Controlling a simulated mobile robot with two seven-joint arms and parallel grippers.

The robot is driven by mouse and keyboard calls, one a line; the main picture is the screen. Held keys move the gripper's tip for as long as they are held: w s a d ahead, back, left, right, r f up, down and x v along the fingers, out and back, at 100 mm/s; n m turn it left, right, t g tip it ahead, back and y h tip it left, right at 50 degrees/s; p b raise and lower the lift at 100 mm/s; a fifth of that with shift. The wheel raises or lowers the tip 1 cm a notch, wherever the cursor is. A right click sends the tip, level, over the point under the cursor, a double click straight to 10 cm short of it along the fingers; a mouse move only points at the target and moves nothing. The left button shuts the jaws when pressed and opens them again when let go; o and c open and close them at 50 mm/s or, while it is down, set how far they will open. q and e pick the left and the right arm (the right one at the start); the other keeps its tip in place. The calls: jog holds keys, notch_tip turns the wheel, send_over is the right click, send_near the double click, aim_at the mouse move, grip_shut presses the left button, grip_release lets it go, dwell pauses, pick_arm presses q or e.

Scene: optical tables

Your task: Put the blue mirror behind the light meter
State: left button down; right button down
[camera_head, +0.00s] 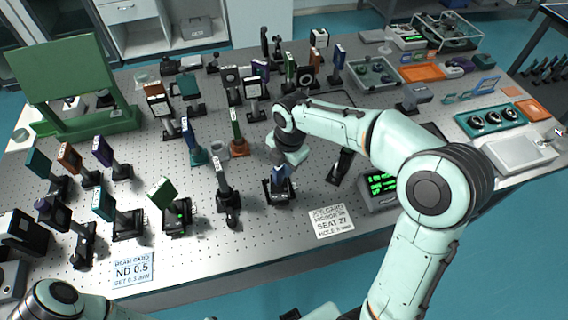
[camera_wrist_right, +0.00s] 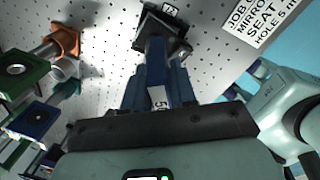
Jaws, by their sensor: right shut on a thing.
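The blue mirror (camera_head: 279,174) stands upright on a black base near the front middle of the optical table. My right gripper (camera_head: 284,163) comes down on it from above. In the right wrist view the two fingers of the gripper (camera_wrist_right: 157,88) are shut around the blue mirror (camera_wrist_right: 155,55), with its black base beyond. I cannot tell whether the base touches the table. The light meter (camera_head: 382,186), a grey box with a green lit display, sits to the right, partly behind my right arm. My left gripper is out of view; only part of the left arm shows at bottom left.
A white job card (camera_head: 331,222) lies right of the mirror near the front edge. A black post mount (camera_head: 228,196) stands close on the left. Several more mounted optics fill the left and back. A dark post (camera_head: 341,165) stands between mirror and meter.

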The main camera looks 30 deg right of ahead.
jog(key=shift+f, duration=0.1)
jog(key=c, duration=0.9)
grip_release()
